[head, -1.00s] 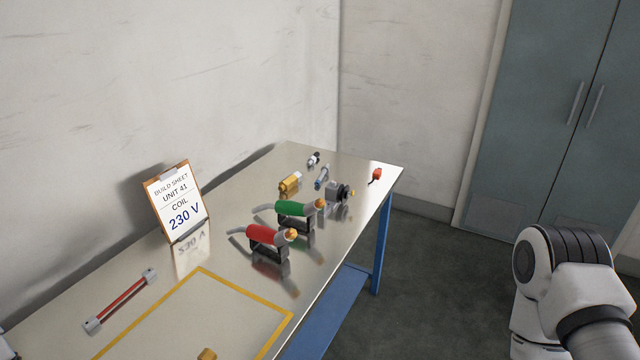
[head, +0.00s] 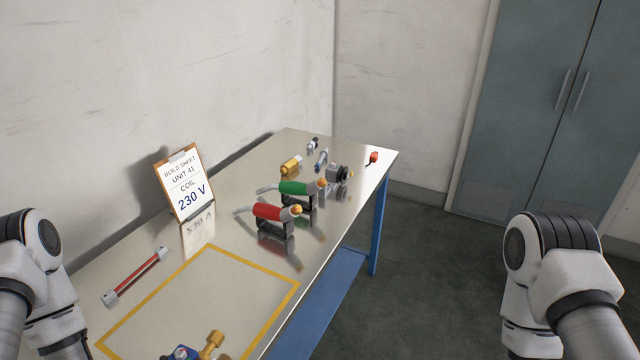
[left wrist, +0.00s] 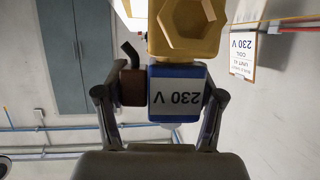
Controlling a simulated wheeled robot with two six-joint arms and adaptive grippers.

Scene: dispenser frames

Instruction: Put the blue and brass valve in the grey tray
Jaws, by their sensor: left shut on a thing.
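The blue and brass valve (head: 211,343) shows at the bottom edge of the head view, partly cut off, over the yellow-outlined area of the table. In the left wrist view its brass hex end (left wrist: 186,25) is at the top, above a blue coil block with an upside-down "230 V" label. My left gripper (left wrist: 162,98) is shut on the valve, its fingers on either side of the coil block and a brown part beside it. In the head view only my left and right arm links show; both grippers are out of that view. I see no grey tray.
The metal table (head: 225,225) carries a build sheet (head: 185,183) reading coil 230 V, and a red rod (head: 136,277) on the left. A red-bodied tool (head: 270,212) and a green-bodied one (head: 300,188) stand beyond the yellow outline. Several small parts lie farther back.

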